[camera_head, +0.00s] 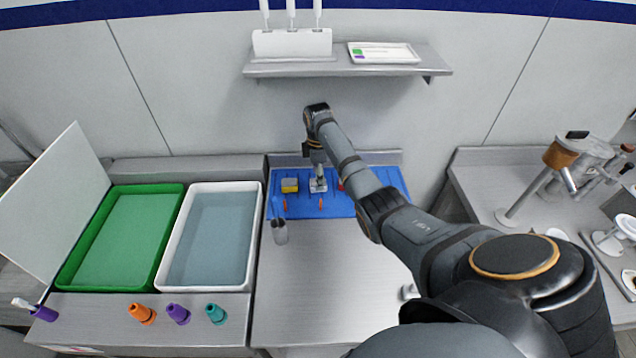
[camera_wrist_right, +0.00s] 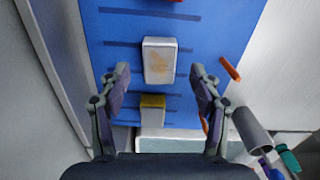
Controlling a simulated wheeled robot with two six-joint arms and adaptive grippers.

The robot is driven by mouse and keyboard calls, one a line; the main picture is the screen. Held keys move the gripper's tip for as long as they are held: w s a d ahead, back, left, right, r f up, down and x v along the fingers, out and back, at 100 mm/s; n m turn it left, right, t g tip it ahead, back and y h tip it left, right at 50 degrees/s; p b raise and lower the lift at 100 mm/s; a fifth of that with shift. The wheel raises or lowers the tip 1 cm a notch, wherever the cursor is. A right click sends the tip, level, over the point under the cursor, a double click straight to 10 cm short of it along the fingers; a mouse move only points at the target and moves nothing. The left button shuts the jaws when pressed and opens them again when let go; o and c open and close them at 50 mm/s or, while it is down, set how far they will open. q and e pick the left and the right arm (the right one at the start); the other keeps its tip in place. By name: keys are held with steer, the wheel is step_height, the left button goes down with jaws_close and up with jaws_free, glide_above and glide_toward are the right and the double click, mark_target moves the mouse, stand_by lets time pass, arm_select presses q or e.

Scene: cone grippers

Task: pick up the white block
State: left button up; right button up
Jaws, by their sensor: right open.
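The white block (camera_head: 318,187) lies on the blue mat (camera_head: 388,174) at the back of the counter. In the right wrist view the white block (camera_wrist_right: 159,62) has a brownish patch on its top. My right gripper (camera_head: 318,177) points down over it, and parts of the block are hidden in the head view. In the wrist view my right gripper (camera_wrist_right: 160,69) is open, with one finger on each side of the block and a gap to both. I cannot tell how far the fingertips are above the mat. My left gripper is not in view.
A yellow block (camera_head: 290,185) is left of the white one; a red block (camera_head: 341,185) is right of it. Orange pieces (camera_wrist_right: 230,68) and a clear cup (camera_head: 280,232) are close by. A white tub (camera_head: 256,240) stands left. A shelf (camera_head: 345,67) hangs above.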

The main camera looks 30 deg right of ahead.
steer(key=shift+f, duration=1.25)
steer(key=c, duration=1.3)
steer(key=shift+r, duration=0.1)
step_height(320, 180, up, 3)
steer(key=shift+w+d+f+b, duration=0.1)
steer(key=shift+f+b, duration=0.1)
steer(key=shift+b, duration=0.7)
steer(key=s+a+r+p, duration=0.1)
steer(key=a+r+p, duration=0.1)
steer(key=a+r, duration=0.1)
steer(key=s+a+r+p, duration=0.1)
steer(key=a+r+p, duration=0.1)
steer(key=a+r, duration=0.2)
steer(key=s+a+r+p, duration=0.1)
steer(key=a+r+p, duration=0.1)
steer(key=a, duration=0.4)
steer(key=shift+s+a+r, duration=0.15)
steer(key=shift+a+r, duration=0.25)
steer(key=shift+r, duration=0.25)
